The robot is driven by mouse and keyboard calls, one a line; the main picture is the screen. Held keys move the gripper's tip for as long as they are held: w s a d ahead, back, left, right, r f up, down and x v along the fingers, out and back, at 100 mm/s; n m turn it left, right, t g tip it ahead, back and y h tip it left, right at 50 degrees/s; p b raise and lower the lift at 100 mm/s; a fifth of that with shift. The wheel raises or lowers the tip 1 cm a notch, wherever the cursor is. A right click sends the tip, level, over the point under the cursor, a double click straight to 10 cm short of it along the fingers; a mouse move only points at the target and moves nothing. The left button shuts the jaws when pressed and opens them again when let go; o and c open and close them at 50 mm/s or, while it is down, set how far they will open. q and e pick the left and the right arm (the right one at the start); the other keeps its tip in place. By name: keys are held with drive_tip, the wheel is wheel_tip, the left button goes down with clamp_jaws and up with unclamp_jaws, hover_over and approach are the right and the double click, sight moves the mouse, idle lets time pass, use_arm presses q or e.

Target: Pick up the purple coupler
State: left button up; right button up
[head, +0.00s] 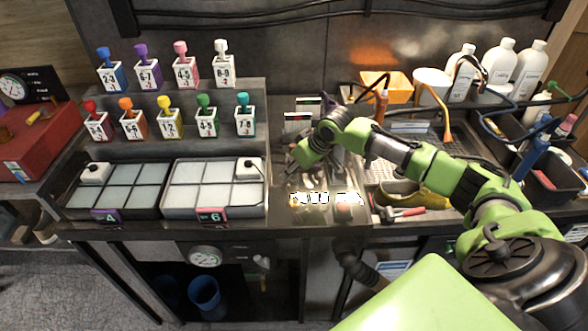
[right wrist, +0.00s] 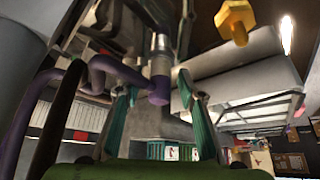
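My right arm comes in from the right in the head view, and its gripper (head: 306,168) is low over the middle of the bench. In the right wrist view its two teal fingers (right wrist: 157,92) stand apart, one on each side of a purple, hose-like piece, which I take to be the purple coupler (right wrist: 158,84). Its purple tube curves away to the left, and a metal fitting (right wrist: 160,48) sits at its upper end. I cannot tell whether the fingers touch it. I cannot make out the coupler in the head view. My left gripper is not in view.
Numbered bottles with coloured handles (head: 141,68) stand on a stepped rack at left, behind two compartment trays (head: 170,212). A yellow fitting (right wrist: 237,18) shows in the right wrist view.

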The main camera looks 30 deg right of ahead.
clamp_jaws()
